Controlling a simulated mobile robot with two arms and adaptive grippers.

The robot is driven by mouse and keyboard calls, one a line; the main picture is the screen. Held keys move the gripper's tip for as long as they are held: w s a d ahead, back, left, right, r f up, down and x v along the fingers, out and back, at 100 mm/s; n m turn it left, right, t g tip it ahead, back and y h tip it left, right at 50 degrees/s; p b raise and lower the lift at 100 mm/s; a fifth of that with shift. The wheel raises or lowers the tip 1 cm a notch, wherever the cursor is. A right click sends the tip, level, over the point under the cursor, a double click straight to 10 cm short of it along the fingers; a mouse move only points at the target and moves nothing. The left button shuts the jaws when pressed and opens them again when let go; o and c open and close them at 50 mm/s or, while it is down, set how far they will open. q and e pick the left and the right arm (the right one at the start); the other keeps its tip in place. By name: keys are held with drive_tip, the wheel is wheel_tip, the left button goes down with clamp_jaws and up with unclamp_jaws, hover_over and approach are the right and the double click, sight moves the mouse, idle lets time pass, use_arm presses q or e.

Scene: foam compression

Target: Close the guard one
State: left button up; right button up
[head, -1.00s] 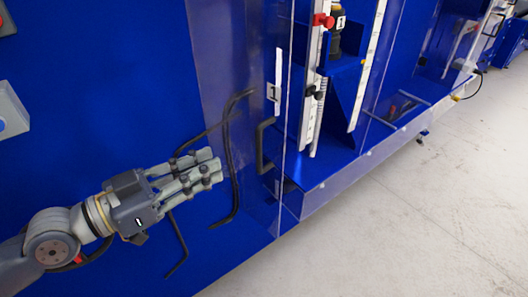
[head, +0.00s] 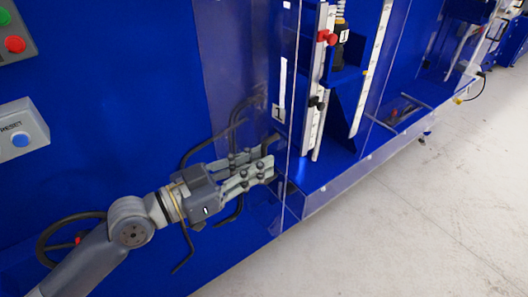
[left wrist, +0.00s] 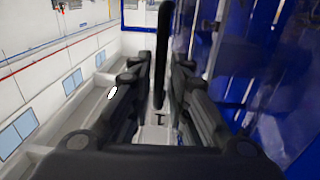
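The guard, a clear panel (head: 238,70), stands in front of the blue wall, left of the blue machine bay. A small label reading 1 (head: 278,112) is near its right edge. My left gripper (head: 268,169) is at that edge, just below the label, its two fingers apart. In the left wrist view a black upright bar, the guard's handle (left wrist: 163,50), stands between the two fingers (left wrist: 158,80), with a gap visible beside it. In the head view the fingers largely hide this handle. My right gripper is not in view.
The bay right of the guard holds white rulers (head: 318,90) and a red knob (head: 327,37). A reset box (head: 22,128) and a button box (head: 14,35) are on the wall at left. Bent black bars show behind my gripper. The pale floor (head: 440,210) at right is clear.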

use_arm(q)
drive_tip(key=shift+x, duration=1.05)
clamp_jaws()
drive_tip(key=shift+d+p, duration=0.1)
drive_tip(key=shift+p, duration=0.25)
